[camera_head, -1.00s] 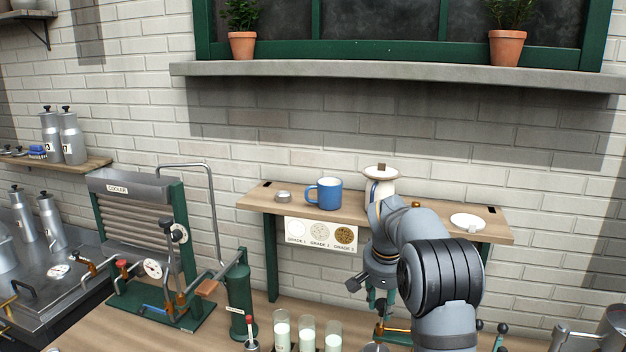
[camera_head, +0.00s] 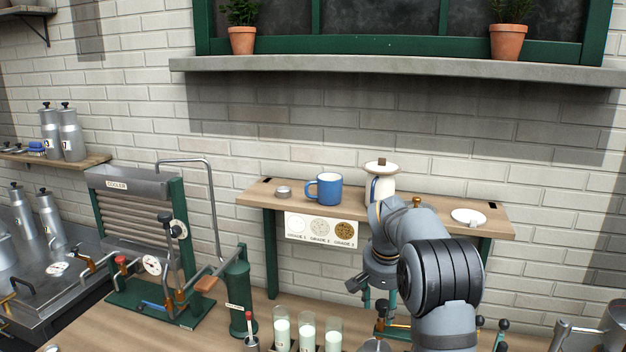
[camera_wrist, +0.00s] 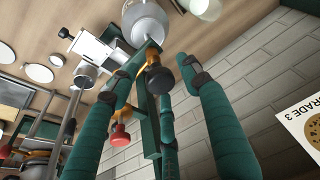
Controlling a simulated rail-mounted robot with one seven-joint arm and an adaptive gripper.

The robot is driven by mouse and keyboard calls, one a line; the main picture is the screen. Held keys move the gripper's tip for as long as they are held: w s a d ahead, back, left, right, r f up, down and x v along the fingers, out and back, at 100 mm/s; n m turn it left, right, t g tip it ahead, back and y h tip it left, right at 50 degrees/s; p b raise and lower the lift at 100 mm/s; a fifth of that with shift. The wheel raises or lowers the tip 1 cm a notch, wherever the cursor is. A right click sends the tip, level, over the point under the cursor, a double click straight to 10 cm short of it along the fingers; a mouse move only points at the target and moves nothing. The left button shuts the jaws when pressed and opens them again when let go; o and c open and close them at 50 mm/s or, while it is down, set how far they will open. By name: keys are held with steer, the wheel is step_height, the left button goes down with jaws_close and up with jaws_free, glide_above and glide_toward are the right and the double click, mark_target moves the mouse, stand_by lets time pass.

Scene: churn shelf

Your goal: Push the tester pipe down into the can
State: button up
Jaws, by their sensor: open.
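My gripper (camera_wrist: 152,72) is open and points down at the bench. In the wrist view, a black knob (camera_wrist: 158,79) on a copper-coloured stem shows between its green fingers, with no clear contact. A round metal can-like vessel (camera_wrist: 148,22) is beyond the fingertips at the top. In the head view, my arm hides most of the gripper (camera_head: 379,299). A thin upright rod with a red knob (camera_head: 249,317) stands in front of the green cylinder. I cannot tell for sure whether this rod is the tester pipe, or which vessel is its can.
Several milk-filled glass tubes (camera_head: 306,331) stand left of my arm. The green-framed cooler (camera_head: 135,205) is farther left. A wall shelf (camera_head: 255,200) behind carries a blue mug (camera_head: 328,188), a white jug (camera_head: 381,186) and a white dish (camera_head: 468,216). A grade card (camera_head: 320,229) hangs below it.

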step_height(320, 180, up, 5)
steer(key=p, duration=0.4)
steer(key=shift+r+p, duration=0.1)
steer(key=shift+p, duration=0.2)
stand_by(0.4)
